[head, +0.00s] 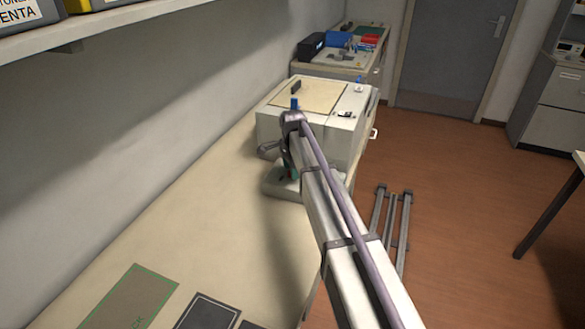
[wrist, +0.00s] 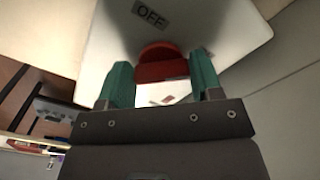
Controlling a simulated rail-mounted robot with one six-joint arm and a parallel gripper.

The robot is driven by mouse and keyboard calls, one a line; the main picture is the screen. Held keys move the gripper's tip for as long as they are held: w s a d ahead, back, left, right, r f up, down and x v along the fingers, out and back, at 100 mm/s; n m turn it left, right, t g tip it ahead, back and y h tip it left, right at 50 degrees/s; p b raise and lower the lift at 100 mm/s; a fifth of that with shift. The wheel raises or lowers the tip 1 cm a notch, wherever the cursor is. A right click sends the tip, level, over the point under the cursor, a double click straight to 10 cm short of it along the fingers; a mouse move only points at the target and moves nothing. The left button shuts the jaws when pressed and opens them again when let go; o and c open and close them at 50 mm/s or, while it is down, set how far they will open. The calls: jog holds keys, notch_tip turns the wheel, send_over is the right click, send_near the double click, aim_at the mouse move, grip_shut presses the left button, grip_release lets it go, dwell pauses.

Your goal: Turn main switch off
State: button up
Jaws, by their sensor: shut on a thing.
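The main switch has a red knob (wrist: 160,68), seen in the wrist view on a pale panel (wrist: 105,45). A dark label reading OFF (wrist: 151,13) is on the panel beyond the knob. My gripper (wrist: 160,64) has its green fingers on either side of the knob and is shut on it. Which way the knob points is hard to tell. In the head view my gripper (head: 291,172) shows small at a pale box (head: 280,189) in front of the white machine (head: 338,128); my arm hides the knob there.
The bench (head: 190,215) has free room left of my arm, with dark marked mats (head: 130,296) at its near end. A shelf (head: 120,25) runs above at upper left. A second bench (head: 345,62) with blue and red bins stands behind the machine.

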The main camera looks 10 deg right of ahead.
jog(key=shift+c, duration=0.9)
jog(key=shift+n, duration=0.4)
jog(key=n, duration=0.3)
jog(key=shift+s, duration=0.15)
jog(key=n, duration=0.5)
jog(key=shift+d, duration=0.1)
jog(key=n, duration=0.4)
jog(key=shift+s+d+n, duration=0.1)
jog(key=shift+d+n, duration=0.05)
jog(key=shift+n, duration=0.15)
jog(key=shift+d+n, duration=0.1)
jog(key=shift+n, duration=2.2)
